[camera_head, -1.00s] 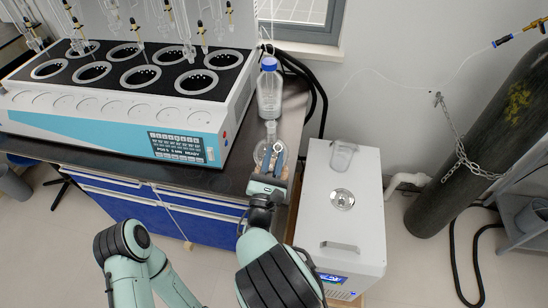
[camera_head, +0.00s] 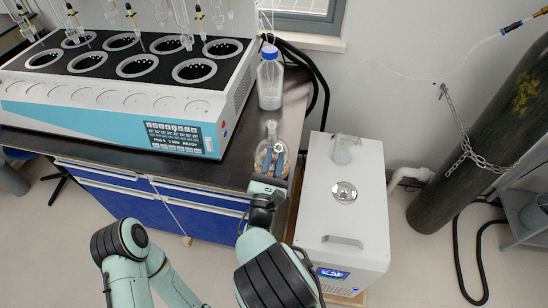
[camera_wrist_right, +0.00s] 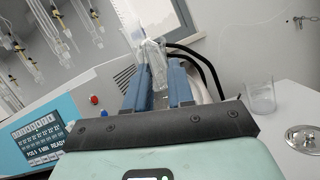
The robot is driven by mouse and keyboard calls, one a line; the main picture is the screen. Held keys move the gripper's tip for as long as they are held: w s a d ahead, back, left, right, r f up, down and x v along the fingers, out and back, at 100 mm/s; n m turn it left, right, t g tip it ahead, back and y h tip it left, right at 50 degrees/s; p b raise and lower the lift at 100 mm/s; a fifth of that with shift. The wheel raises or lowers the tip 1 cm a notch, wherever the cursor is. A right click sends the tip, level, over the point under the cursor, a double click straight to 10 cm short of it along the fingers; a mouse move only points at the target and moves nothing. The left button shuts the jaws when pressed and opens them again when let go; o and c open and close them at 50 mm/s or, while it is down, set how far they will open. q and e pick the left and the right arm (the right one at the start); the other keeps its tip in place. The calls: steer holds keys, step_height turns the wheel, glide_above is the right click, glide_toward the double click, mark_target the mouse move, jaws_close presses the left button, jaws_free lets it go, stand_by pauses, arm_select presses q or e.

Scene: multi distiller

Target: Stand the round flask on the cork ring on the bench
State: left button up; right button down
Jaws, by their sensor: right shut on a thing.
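The clear round flask (camera_head: 271,133) is upright at the bench's right end, its neck pointing up. It also shows in the right wrist view (camera_wrist_right: 153,56) between the blue fingers. My right gripper (camera_head: 269,157) is shut on the flask from the front. A tan-brown round area, apparently the cork ring (camera_head: 261,157), shows at and through the flask's lower part, mostly hidden by glass and fingers. I cannot tell whether the flask touches it. My left gripper is out of view; only my left arm links show at the lower left.
A blue-capped bottle (camera_head: 269,82) stands on the bench (camera_head: 232,167) behind the flask. The multi-position distiller (camera_head: 112,112) fills the bench to the left. A white chiller (camera_head: 345,210) with a glass beaker (camera_head: 345,148) on top stands to the right.

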steer(key=shift+f, duration=0.3)
stand_by(0.4)
steer(key=c, duration=0.9)
jaws_free()
steer(key=shift+f, duration=0.1)
steer(key=v, duration=1.3)
steer(key=shift+s+b, duration=0.2)
steer(key=shift+b, duration=0.1)
